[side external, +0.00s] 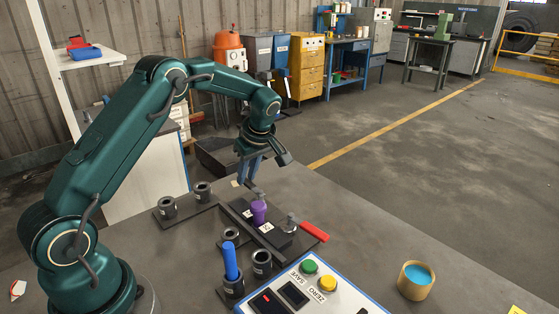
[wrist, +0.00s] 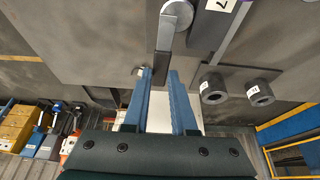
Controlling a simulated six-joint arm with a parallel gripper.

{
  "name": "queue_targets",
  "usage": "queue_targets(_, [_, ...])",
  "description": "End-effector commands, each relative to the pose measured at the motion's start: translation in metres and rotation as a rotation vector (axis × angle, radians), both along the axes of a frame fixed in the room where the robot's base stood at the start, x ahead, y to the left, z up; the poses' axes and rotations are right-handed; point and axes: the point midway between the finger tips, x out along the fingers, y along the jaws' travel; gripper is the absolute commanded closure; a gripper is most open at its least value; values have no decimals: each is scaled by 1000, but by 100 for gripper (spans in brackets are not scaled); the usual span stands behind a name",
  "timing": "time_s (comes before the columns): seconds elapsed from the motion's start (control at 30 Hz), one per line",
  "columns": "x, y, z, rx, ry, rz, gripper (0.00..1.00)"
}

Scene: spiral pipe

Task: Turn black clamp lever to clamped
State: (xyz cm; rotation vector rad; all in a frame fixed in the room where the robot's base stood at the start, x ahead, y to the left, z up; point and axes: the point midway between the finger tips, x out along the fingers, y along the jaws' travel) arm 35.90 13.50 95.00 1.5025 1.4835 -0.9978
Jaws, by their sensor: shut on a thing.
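The black clamp lever (wrist: 161,65) runs down from a grey round pivot (wrist: 178,14) in the wrist view. Its dark end lies between the tips of my gripper (wrist: 160,73), and the blue fingers are shut on it. In the side view my gripper (side external: 249,184) points down at the dark fixture plate, behind a purple piece (side external: 258,213) standing there. The lever is mostly hidden by the fingers in that view. A second clamp with a red handle (side external: 314,231) is at the right of the fixture.
Black sockets (side external: 167,207) stand on plates left of the fixture; two also show in the wrist view (wrist: 213,86). A blue rod (side external: 230,262) stands in a front socket. A control box (side external: 318,289) with green and yellow buttons is in front. A blue-filled cup (side external: 415,280) is at right.

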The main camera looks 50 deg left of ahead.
Motion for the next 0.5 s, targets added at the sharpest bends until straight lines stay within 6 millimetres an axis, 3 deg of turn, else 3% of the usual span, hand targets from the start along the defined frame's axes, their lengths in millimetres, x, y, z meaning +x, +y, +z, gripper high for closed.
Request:
queue_targets(0.17, [-3, 1, -1, -1, 12, 5, 100])
queue_targets(0.2, [-3, 1, -1, -1, 12, 5, 60])
queue_targets(0.23, [-3, 1, -1, -1, 12, 5, 49])
queue_targets(0.27, [-3, 1, -1, -1, 11, 4, 45])
queue_targets(0.5, [-2, 0, 0, -1, 7, 1, 45])
